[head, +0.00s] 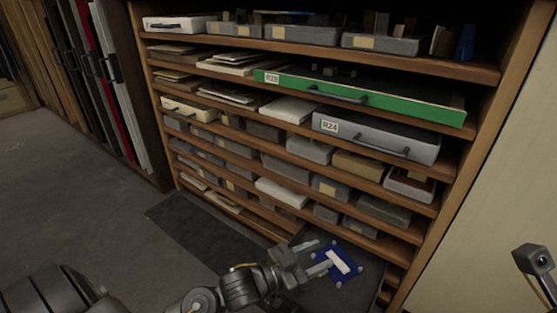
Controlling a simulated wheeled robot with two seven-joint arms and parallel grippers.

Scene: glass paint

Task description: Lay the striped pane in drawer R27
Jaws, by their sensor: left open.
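The striped pane (349,272), dark blue with a broad white stripe and pale spots near its corners, lies on a dark flat surface (371,285) low at the front of the rack. This surface looks like a pulled-out drawer; no R27 label is readable. My left gripper (328,262) is open, with its fingertips at the pane's left edge. I cannot tell whether they touch it. My right gripper does not show.
The wooden rack (470,72) holds many boxes and sheets. A dark mat (200,232) lies on the floor. A grey jointed part, probably my right arm, shows at the right edge.

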